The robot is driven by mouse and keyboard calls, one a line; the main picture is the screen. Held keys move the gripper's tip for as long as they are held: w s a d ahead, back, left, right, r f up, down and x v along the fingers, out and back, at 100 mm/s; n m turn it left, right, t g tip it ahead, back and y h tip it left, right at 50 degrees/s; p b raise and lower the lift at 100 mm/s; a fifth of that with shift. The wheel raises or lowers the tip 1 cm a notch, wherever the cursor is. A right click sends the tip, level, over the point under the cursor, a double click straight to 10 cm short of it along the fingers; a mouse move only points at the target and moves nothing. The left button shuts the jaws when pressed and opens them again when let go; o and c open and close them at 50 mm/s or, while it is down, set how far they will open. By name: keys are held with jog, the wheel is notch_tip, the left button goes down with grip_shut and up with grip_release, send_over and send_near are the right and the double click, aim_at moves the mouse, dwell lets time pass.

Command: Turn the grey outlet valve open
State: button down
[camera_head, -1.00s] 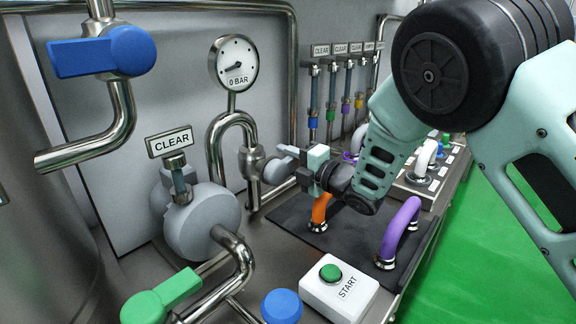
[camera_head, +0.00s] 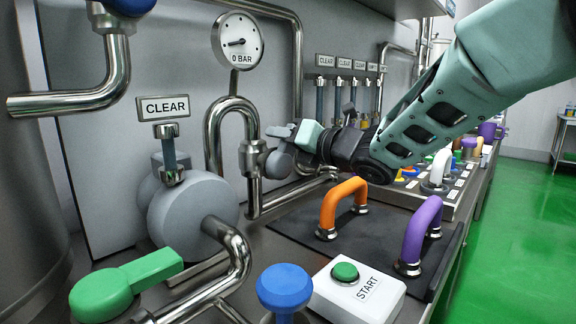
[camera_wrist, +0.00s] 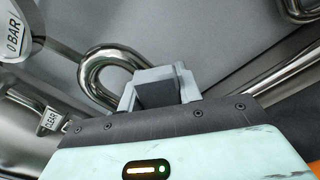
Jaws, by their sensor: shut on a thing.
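The grey outlet valve (camera_head: 279,164) is on the steel pipe just right of the pressure gauge's looped pipe. My gripper (camera_head: 286,134) is at the valve's grey handle, shut on it, reaching in from the right. The fingers hide much of the handle, so I cannot tell its exact angle. In the wrist view a light grey part (camera_wrist: 150,76), seemingly the handle, shows at the fingers, with the curved pipe behind it.
The gauge (camera_head: 238,41) reads 0 BAR, and a sign (camera_head: 164,106) reads CLEAR. A green-handled valve (camera_head: 125,284), blue knob (camera_head: 284,287), START button box (camera_head: 358,290), and orange (camera_head: 342,207) and purple (camera_head: 421,230) handles stand nearer. Bare dark mat lies between the handles.

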jog(key=n+b, duration=0.1)
jog(key=b, duration=0.2)
jog(key=s+a+n+b, duration=0.1)
jog(key=n+b, duration=0.1)
jog(key=b, duration=0.1)
jog(key=s+n+b, duration=0.1)
jog(key=n+b, duration=0.1)
jog(key=b, duration=0.1)
jog(key=shift+a+r, duration=0.1)
jog(key=shift+a, duration=0.15)
jog(key=shift+s+a+r+n+b, duration=0.25)
jog(key=shift+n+b, duration=0.45)
jog(key=shift+b, duration=0.3)
jog(key=c, duration=1)
grip_release()
jog(key=shift+o, duration=0.2)
jog(key=shift+r, duration=0.1)
jog(key=v, duration=1.7)
jog(key=shift+s, duration=0.2)
jog(key=shift+d, duration=0.2)
